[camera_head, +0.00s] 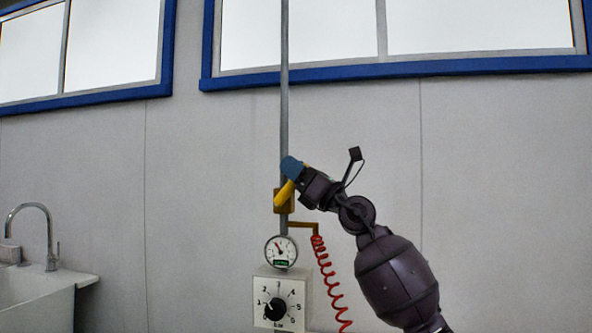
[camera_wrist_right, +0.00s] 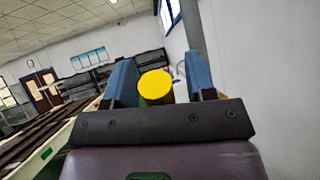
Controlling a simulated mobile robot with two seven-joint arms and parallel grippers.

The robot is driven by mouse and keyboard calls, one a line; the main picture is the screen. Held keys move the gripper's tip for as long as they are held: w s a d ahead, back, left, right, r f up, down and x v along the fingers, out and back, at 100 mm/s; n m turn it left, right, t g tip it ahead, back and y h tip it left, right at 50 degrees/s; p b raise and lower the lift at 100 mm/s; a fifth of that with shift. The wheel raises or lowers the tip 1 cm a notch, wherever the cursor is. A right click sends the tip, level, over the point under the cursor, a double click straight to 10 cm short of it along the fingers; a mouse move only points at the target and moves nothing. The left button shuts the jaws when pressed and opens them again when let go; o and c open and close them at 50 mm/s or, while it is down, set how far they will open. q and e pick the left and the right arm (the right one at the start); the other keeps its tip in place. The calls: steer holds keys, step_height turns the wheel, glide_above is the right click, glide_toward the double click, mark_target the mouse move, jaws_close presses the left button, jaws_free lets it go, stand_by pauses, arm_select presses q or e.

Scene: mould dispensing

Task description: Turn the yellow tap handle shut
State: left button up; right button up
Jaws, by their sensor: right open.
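The yellow tap handle (camera_head: 284,193) sits on a brass valve body (camera_head: 291,207) on the vertical grey pipe. It slants, its lower end leaning left of the pipe. My right gripper (camera_head: 291,168) reaches in from the right, its blue fingers at the handle's upper part and hiding some of it. In the right wrist view the handle's round yellow end (camera_wrist_right: 155,85) shows between the two open blue fingers (camera_wrist_right: 161,80), nearer the left finger. Whether a finger touches it I cannot tell. My left gripper is out of view.
Below the valve are a round gauge (camera_head: 281,251) and a white box with a black dial (camera_head: 277,308). A red coiled hose (camera_head: 325,270) hangs right of them from a brass branch. A sink (camera_head: 35,298) stands at far left. The wall left of the pipe is clear.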

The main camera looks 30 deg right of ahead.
steer(key=v, duration=1.1)
steer(key=shift+w, duration=0.1)
steer(key=shift+c, duration=0.3)
